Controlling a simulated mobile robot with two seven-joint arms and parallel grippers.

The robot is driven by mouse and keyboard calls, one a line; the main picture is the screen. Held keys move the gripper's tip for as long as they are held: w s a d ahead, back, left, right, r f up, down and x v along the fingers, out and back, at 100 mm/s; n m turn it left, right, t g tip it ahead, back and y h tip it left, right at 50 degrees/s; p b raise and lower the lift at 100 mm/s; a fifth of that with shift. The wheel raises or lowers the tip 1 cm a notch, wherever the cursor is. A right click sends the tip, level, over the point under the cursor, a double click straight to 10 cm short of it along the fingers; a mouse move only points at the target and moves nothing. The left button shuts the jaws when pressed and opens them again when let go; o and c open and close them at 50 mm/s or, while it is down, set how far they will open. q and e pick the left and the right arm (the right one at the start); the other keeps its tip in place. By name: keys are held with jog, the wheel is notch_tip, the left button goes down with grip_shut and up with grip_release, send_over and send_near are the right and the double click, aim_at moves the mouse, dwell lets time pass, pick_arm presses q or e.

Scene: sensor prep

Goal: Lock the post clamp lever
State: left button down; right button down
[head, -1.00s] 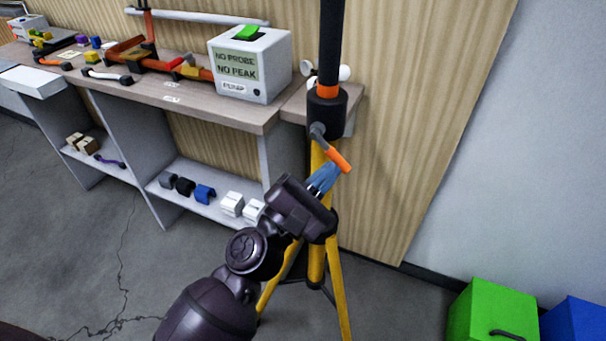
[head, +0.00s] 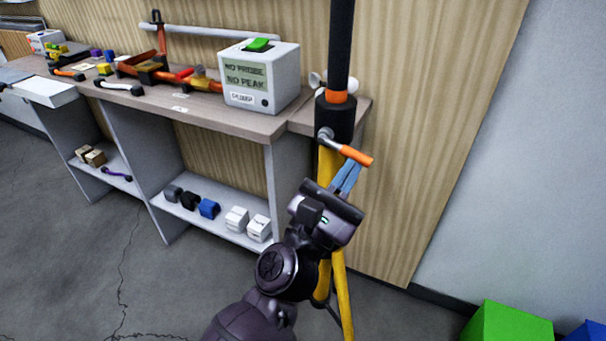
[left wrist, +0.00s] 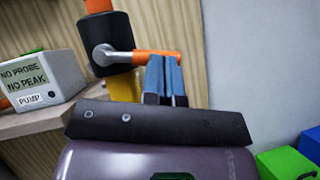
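The post clamp is a black collar (head: 334,118) around the upright post (head: 341,50), on top of a yellow tripod. Its lever (head: 357,155) has a grey crank and an orange handle, and points right and slightly down. My left gripper (head: 352,168) is just under the handle, its blue fingers pointing up. In the left wrist view, the fingertips (left wrist: 164,60) overlap the outer part of the orange handle (left wrist: 150,54). The fingers are close together with only a thin gap, and nothing shows between them. Whether they touch the handle is hard to tell. My right gripper is out of view.
A workbench (head: 200,112) stands at the left, with a white pump box (head: 262,78) near the post. Green (head: 505,325) and blue (head: 590,333) boxes are on the floor at the right. Space right of the lever is open.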

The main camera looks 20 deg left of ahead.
pick_arm(q)
jog(key=shift+f, duration=0.1)
jog(key=b+v, duration=0.3)
jog(key=v, duration=0.4)
jog(key=shift+s+b, duration=0.25)
jog(key=shift+b, duration=0.1)
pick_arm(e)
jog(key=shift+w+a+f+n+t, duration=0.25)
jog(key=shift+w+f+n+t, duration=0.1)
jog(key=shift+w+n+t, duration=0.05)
pick_arm(q)
jog(key=shift+a, duration=0.1)
jog(key=shift+s, duration=0.1)
